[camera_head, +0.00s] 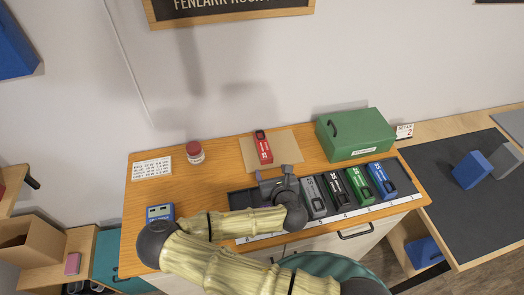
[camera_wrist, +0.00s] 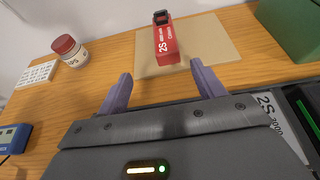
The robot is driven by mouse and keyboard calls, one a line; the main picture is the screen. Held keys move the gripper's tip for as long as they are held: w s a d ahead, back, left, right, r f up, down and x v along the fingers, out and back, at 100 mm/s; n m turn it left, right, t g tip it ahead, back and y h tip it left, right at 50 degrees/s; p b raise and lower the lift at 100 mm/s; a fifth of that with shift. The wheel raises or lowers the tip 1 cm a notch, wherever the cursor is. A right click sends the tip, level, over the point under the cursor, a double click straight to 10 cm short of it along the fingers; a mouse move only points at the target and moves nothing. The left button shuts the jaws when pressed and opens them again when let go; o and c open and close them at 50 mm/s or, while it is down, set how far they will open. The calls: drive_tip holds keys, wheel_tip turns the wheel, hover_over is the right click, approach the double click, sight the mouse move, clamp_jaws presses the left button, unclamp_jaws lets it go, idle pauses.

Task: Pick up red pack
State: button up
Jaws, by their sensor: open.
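The red pack (camera_head: 263,147) lies on a tan mat (camera_head: 287,150) at the back middle of the wooden bench. In the wrist view the red pack (camera_wrist: 166,42) shows white "2S" lettering and a black end, and it lies on the tan mat (camera_wrist: 222,44). My gripper (camera_head: 277,177) is over the front edge of the mat, nearer the front than the pack. In the wrist view my gripper (camera_wrist: 160,88) has its two purple-grey fingers spread wide with nothing between them. The pack is beyond the fingertips, roughly centred between them and apart from them.
A dark tray (camera_head: 240,198) holds grey, black, green and blue packs (camera_head: 382,180) at the front right. A green box (camera_head: 355,134) stands right of the mat. A red-lidded jar (camera_head: 195,152), a label card (camera_head: 152,169) and a blue device (camera_head: 160,213) are to the left.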

sight(264, 151)
drive_tip(key=shift+b+x, duration=1)
drive_tip(key=shift+b, duration=0.65)
drive_tip(key=b, duration=0.3)
drive_tip(key=shift+w+f, duration=0.3)
drive_tip(key=shift+w, duration=0.05)
drive_tip(key=b, duration=0.2)
drive_tip(key=shift+w+f+b, duration=0.1)
drive_tip(key=shift+w+b, duration=0.15)
drive_tip(key=shift+b, duration=0.1)
drive_tip(key=x, duration=0.3)
drive_tip(key=p+x, duration=0.1)
drive_tip(key=x, duration=0.2)
drive_tip(key=shift+w, duration=0.25)
drive_tip(key=shift+w+a+f, duration=0.1)
drive_tip(key=shift+w, duration=0.3)
drive_tip(key=shift+w+p, duration=0.1)
drive_tip(key=shift+p, duration=0.2)
drive_tip(key=shift+d+f+p+x, duration=0.15)
drive_tip(key=shift+p+x, duration=0.25)
drive_tip(key=shift+x, duration=0.85)
drive_tip(key=shift+d+f+p+x, duration=0.15)
drive_tip(key=shift+p+x, duration=0.2)
drive_tip(key=shift+x, duration=0.9)
